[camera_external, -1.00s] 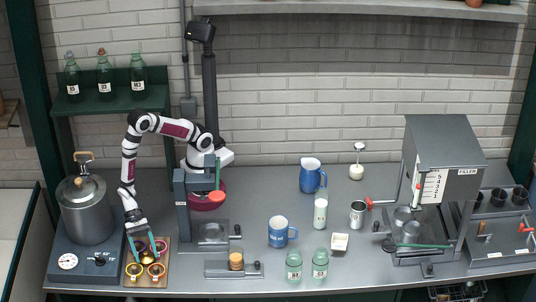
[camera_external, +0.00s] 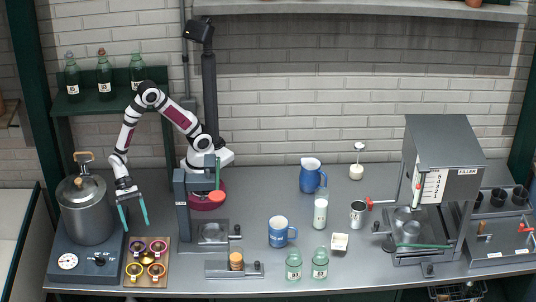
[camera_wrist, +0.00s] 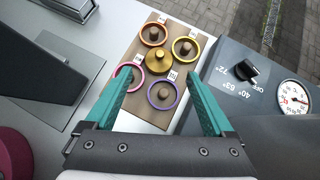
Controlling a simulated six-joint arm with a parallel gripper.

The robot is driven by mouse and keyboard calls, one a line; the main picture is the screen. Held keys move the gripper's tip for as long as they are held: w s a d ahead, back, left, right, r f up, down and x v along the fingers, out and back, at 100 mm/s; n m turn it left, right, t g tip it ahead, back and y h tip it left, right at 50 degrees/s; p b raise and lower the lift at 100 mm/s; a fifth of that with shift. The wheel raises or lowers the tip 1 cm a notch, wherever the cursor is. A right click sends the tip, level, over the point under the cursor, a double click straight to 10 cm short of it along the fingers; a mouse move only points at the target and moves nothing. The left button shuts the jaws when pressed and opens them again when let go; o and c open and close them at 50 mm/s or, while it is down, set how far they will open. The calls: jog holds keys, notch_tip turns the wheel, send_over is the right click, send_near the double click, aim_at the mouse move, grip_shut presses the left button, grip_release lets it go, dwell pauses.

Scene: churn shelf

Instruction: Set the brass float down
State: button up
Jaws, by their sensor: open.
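The brass float (camera_wrist: 158,61), a round gold piece with a knob, sits at the middle of a wooden board (camera_wrist: 142,103) among several coloured rings on pegs. In the external view the float (camera_external: 148,260) is small, and the board (camera_external: 147,282) lies flat on the bench at the front left. My gripper (camera_external: 136,226), with two teal fingers, is open and empty above the back of the board, clear of the float. In the wrist view the fingers (camera_wrist: 162,78) are spread wide, with nothing between them touching either one.
A steel churn (camera_external: 86,212) stands left of my gripper on a grey base with a dial (camera_wrist: 295,97) and a black knob (camera_wrist: 246,70). A grey stand (camera_external: 181,205) is to the right. Blue mug (camera_external: 278,233) and green jars (camera_external: 294,266) stand farther right.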

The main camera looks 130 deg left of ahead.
aim_at(146, 256)
jog(key=shift+s+r, duration=0.1)
jog(key=c, duration=0.4)
jog(key=f, duration=0.1)
jog(key=w+f+t, duration=0.1)
jog(key=f, duration=0.1)
jog(key=shift+w+d+f, duration=0.1)
jog(key=shift+d+f, duration=0.05)
jog(key=shift+f, duration=0.05)
jog(key=shift+t+h, duration=0.3)
jog(key=x, duration=0.7)
jog(key=shift+w+d+f, duration=0.15)
jog(key=shift+w+f, duration=0.05)
jog(key=shift+f, duration=0.05)
